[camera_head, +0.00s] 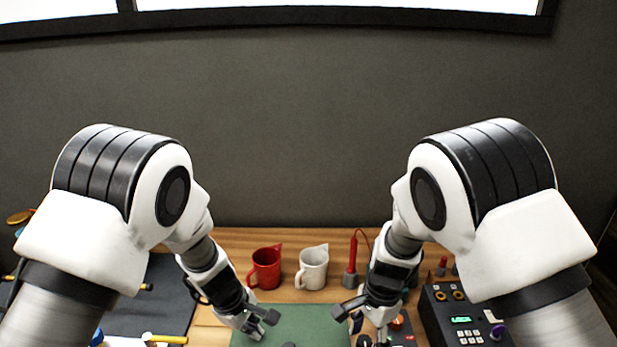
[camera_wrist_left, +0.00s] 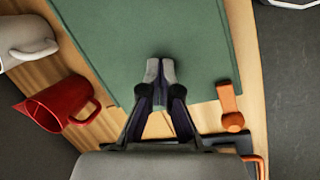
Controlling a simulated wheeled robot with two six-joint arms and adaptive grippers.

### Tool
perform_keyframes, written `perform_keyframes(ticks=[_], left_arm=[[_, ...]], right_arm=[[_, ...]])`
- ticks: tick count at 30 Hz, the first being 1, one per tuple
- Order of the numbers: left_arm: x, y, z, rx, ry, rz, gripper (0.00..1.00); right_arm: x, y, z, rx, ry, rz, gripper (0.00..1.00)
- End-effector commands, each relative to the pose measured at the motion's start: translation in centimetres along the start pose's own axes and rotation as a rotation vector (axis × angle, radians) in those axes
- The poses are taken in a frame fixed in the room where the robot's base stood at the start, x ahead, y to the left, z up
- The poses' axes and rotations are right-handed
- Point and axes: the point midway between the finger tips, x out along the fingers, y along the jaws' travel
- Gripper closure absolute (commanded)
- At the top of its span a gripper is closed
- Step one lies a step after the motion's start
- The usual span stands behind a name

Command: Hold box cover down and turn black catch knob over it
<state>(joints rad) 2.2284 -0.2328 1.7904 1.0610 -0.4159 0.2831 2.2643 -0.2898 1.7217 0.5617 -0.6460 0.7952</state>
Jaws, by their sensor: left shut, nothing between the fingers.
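My left gripper (camera_head: 256,331) is over the left part of a flat green surface (camera_head: 300,312). In the left wrist view its two fingertips (camera_wrist_left: 160,71) are together with nothing between them, above the same green surface (camera_wrist_left: 185,30). My right gripper (camera_head: 380,335) points down at the right edge of the green surface; its fingertips are too small and partly hidden to judge. A small dark rounded thing (camera_head: 288,344) shows at the bottom edge of the head view; I cannot tell whether it is the catch knob. I cannot make out the box cover for certain.
A red mug (camera_head: 266,267) and a white mug (camera_head: 312,266) stand behind the green surface. A red tool in a stand (camera_head: 351,262) is right of them. A black control box (camera_head: 465,318) is at right, a dark mat (camera_head: 165,295) at left. An orange piece (camera_wrist_left: 230,108) lies by the green edge.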

Motion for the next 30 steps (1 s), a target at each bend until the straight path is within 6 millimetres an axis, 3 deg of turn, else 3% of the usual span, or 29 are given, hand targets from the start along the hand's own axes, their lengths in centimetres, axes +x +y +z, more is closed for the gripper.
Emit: perform_keyframes(ticks=[4,5,8,9,14,30], left_arm=[[0.03,-0.02,0.00,0.000,0.000,0.000,1.00],[0.03,-0.02,0.00,0.000,0.000,0.000,1.00],[0.03,-0.02,0.00,0.000,0.000,0.000,1.00],[0.03,-0.02,0.00,0.000,0.000,0.000,1.00],[0.04,-0.02,0.00,0.000,0.000,0.000,1.00],[0.05,-0.03,0.00,0.000,0.000,-0.001,1.00]], right_arm=[[0.00,-0.01,0.00,0.000,0.000,0.000,0.42],[0.00,-0.01,0.00,0.000,0.000,0.000,0.49],[-0.01,-0.01,0.00,0.000,0.000,0.000,0.84],[-0.01,-0.01,0.00,0.000,0.000,0.000,0.89],[0.00,0.02,0.01,0.012,0.000,-0.001,0.89],[0.05,0.36,0.14,0.721,0.000,-0.107,0.89]])
